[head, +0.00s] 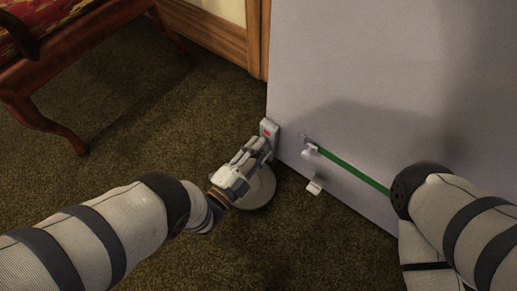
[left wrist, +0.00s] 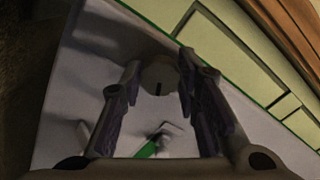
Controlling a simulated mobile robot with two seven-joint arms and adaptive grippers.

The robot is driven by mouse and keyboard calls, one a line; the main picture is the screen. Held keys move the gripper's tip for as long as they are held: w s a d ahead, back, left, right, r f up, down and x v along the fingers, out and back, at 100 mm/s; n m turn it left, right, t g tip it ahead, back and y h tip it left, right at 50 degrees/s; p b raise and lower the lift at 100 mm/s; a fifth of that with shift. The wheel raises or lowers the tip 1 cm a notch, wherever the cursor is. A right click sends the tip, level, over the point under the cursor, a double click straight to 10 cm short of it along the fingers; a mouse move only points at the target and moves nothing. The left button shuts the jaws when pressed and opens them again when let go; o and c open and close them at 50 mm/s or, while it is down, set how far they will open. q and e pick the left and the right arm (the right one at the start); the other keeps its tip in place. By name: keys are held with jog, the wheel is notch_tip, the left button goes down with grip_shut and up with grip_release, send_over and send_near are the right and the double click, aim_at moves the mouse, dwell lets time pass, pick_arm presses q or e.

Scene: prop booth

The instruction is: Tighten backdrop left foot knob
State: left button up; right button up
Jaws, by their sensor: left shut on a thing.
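The grey backdrop panel (head: 390,80) stands upright on the carpet. At its lower left corner is a pale foot bracket (head: 269,131) with a red mark, above a round base disc (head: 262,190). My left gripper (head: 260,149) reaches this corner from the front left and hides the knob in the head view. My right gripper is not in view; only my right arm shows.
A wooden chair with a patterned seat (head: 40,20) stands at upper left. Wood trim (head: 215,35) lies behind. The carpet (head: 165,125) between chair and panel is clear.

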pick_arm(q)
jog(key=shift+m, duration=4.9)
jog(key=shift+a, duration=0.1)
jog(key=o, duration=1.2)
jog(key=shift+c, duration=0.2)
jog(key=shift+s, duration=0.1)
jog(key=v, duration=1.1)
jog(key=shift+s+a, duration=0.25)
jog(key=shift+s, duration=0.05)
